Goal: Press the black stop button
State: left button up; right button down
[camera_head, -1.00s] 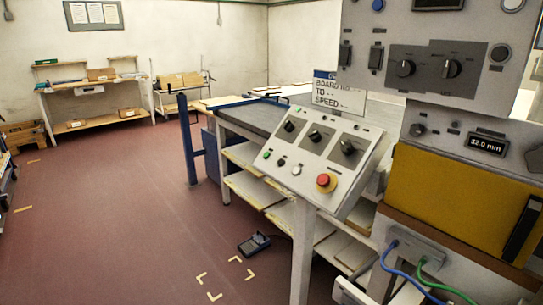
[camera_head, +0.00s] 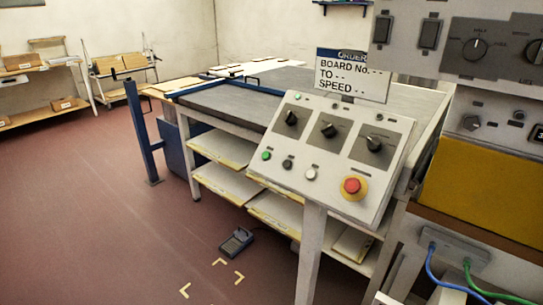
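A tilted light-grey control panel (camera_head: 288,189) stands on a post in the middle of the head view. Along its lower row are a green button (camera_head: 266,156), a small black button (camera_head: 287,164), a white button (camera_head: 311,174) and a large red mushroom button (camera_head: 352,187) on a yellow ring. Above them are three black rotary knobs, one of them the left knob (camera_head: 291,117). The labels on the panel are too small to read. Neither of my grippers is in view.
A grey-topped table (camera_head: 225,105) with shelves stands behind the panel. A machine with a yellow cover (camera_head: 480,190) and blue and green cables is at the right. A foot pedal (camera_head: 237,242) lies on the floor near yellow corner marks. The red floor at left is clear.

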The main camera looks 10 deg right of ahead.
aim_at(287, 164)
jog(key=i+j, duration=0.4)
jog(key=i+j+z, duration=0.15)
jog(key=i+j, duration=0.25)
jog(key=j, duration=0.15)
